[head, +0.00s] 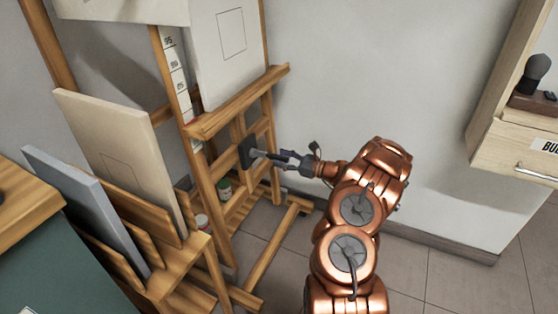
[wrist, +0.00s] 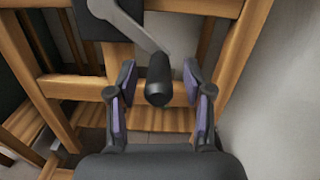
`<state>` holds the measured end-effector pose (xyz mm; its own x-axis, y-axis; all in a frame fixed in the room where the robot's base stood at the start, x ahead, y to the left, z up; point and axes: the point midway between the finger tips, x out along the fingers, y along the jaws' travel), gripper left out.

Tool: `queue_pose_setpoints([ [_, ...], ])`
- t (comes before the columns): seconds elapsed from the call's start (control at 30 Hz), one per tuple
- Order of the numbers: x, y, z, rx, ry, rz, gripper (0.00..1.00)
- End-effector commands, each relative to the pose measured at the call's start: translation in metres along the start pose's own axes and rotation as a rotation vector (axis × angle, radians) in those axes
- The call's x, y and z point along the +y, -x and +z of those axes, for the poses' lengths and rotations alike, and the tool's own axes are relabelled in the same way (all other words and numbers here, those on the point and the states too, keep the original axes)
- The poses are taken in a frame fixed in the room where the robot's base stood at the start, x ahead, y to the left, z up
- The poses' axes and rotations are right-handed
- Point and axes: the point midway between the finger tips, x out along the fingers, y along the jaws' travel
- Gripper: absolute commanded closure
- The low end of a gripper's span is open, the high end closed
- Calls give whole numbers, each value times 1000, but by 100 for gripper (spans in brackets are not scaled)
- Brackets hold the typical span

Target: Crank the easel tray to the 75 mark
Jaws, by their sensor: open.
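A wooden easel (head: 195,170) stands left of my arm, with a wooden tray (head: 240,103) bearing a white canvas (head: 228,50). A scale of white labels (head: 177,75) runs up the easel's left post; one label seems to read 95. The crank is a dark box (head: 247,150) with a grey arm (wrist: 132,24) and a black knob (wrist: 158,82). My gripper (head: 287,158) is at the crank. In the wrist view my gripper (wrist: 160,92) is open, with its purple-padded fingers on either side of the knob and gaps showing. The tray's exact reading is unclear.
A rack with a cream canvas (head: 120,150) and a blue-grey panel (head: 85,205) stands at left. Jars (head: 224,188) sit low in the easel. An easel foot (head: 275,248) extends along the floor. A wall shelf with a drawer (head: 520,150) is at right.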

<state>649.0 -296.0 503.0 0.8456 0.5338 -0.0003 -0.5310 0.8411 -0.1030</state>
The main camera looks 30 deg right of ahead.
Motion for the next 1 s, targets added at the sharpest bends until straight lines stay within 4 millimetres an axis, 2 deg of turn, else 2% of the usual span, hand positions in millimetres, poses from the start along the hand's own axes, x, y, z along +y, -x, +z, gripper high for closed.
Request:
queue_pose_setpoints([
  [0.17,1,-13,0,-1,0,4,49],
  [0.47,1,-14,0,-1,0,3,50],
  [0.93,1,-14,0,-1,0,3,99],
  [1.0,1,-14,0,-1,0,4,100],
])
